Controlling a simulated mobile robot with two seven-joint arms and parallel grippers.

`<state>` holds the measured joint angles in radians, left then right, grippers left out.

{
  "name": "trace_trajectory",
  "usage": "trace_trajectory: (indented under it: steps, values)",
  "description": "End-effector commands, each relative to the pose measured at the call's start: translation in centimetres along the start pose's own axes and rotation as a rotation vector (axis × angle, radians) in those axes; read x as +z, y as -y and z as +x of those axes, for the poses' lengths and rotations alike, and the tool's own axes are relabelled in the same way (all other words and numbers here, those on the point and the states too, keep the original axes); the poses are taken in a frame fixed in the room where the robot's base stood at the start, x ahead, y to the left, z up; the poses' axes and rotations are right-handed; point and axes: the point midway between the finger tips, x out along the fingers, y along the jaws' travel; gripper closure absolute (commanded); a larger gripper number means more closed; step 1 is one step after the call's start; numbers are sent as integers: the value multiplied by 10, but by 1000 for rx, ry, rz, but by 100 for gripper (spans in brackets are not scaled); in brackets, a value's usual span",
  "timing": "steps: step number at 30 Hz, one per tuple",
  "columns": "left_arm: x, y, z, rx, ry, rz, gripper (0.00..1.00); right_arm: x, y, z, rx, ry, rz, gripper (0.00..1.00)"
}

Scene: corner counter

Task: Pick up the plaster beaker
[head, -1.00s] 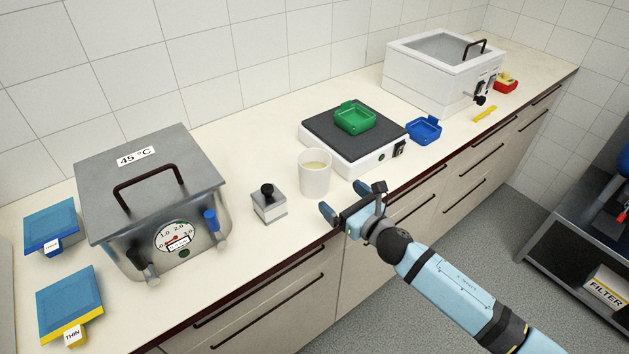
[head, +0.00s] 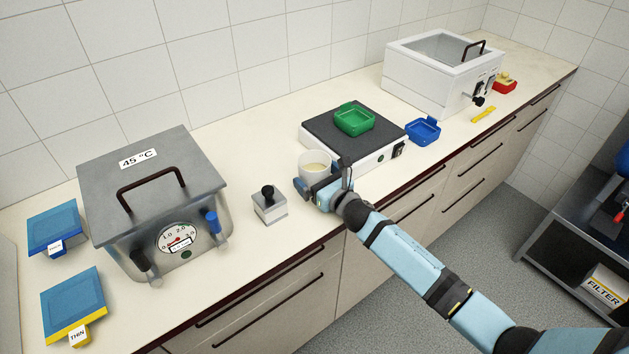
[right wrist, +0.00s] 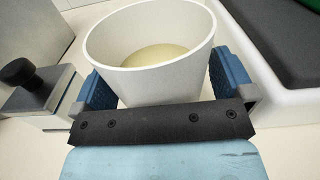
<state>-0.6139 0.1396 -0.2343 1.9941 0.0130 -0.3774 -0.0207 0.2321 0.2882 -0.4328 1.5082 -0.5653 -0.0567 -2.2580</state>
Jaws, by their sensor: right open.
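The plaster beaker (head: 316,162) is a white cup with pale cream contents, standing upright on the counter in front of the hot plate. My right gripper (head: 323,187) is open around its lower part, one finger on each side. In the right wrist view the beaker (right wrist: 150,85) sits between the blue finger pads of the gripper (right wrist: 160,92). The right pad is close to the wall; contact cannot be told. The beaker's lower part is hidden by the gripper in the head view. My left gripper is not in view.
A small grey block with a black knob (head: 269,203) stands just left of the beaker. The hot plate (head: 352,133) with a green tray (head: 354,119) is close behind. A steel bath (head: 155,190) stands left; a blue tray (head: 423,131) lies right.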

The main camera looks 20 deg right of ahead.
Motion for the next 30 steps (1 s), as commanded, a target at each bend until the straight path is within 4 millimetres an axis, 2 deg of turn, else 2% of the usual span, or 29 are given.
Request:
trace_trajectory:
  steps: [1,2,8,9,20,30]
  values:
    - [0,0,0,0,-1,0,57,0,0,0,0,0,0,0]
    - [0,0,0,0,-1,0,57,0,0,0,0,0,0,5]
    - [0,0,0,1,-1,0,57,0,0,0,0,0,0,51]
    - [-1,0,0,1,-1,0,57,1,0,0,0,2,0,52]
    - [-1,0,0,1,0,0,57,3,0,0,0,2,-1,53]
    - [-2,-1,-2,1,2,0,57,24,2,0,1,4,-3,53]
